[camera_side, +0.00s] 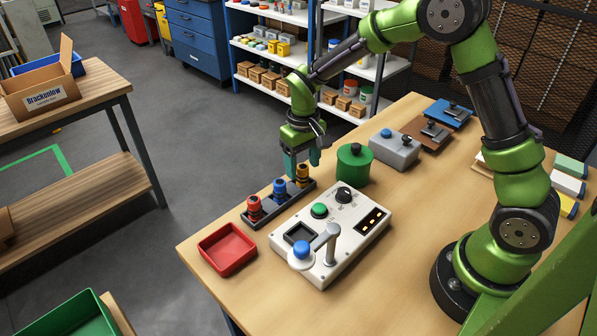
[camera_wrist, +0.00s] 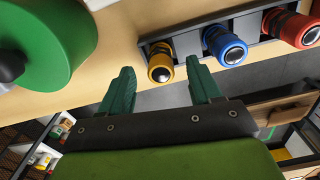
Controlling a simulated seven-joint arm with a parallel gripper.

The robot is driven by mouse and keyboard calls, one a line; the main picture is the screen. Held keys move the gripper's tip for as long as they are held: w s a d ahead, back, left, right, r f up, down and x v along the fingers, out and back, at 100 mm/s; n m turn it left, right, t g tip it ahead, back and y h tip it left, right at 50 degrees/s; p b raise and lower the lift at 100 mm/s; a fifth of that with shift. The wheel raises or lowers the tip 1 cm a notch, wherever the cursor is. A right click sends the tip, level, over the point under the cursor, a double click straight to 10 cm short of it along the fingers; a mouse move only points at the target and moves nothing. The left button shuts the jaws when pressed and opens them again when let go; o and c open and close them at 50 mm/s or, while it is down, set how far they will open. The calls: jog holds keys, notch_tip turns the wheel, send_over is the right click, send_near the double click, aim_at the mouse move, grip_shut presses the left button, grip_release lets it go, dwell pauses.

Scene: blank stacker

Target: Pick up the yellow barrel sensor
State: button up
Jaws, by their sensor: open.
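The yellow barrel sensor (camera_side: 303,175) stands upright in the far end slot of a dark rack (camera_side: 266,212). A blue one (camera_side: 280,189) and a red one (camera_side: 254,207) stand in the same rack. My gripper (camera_side: 302,165) is open, with teal fingers just above and around the yellow sensor's position in the side view. In the wrist view, the yellow sensor (camera_wrist: 160,67) shows between and beyond the two fingertips of my gripper (camera_wrist: 160,82). I cannot tell if the fingers touch it.
A green cylinder (camera_side: 352,165) stands right of the gripper. A white control box (camera_side: 335,235) with a blue-knobbed lever is in front of the rack. A red tray (camera_side: 228,248) sits at the table's left edge. Grey, brown and blue fixtures stand farther back.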

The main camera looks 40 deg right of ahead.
aim_at(303, 164)
notch_tip(303, 164, down, 2)
jog(key=shift+f, duration=0.2)
jog(key=c, duration=1.1)
jog(key=shift+r, duration=0.15)
notch_tip(303, 164, up, 10)
jog(key=shift+w+d+r, duration=0.1)
jog(key=shift+d+r, duration=0.05)
jog(key=shift+n, duration=0.7)
jog(key=shift+s+d+r, duration=0.35)
jog(key=shift+s+r, duration=0.65)
jog(key=shift+s, duration=0.15)
jog(key=shift+s+d+r, duration=0.35)
jog(key=shift+s+r, duration=0.6)
jog(key=shift+s, duration=0.25)
jog(key=shift+s+d+r, duration=0.35)
jog(key=shift+s+r, duration=0.65)
jog(key=shift+s, duration=0.15)
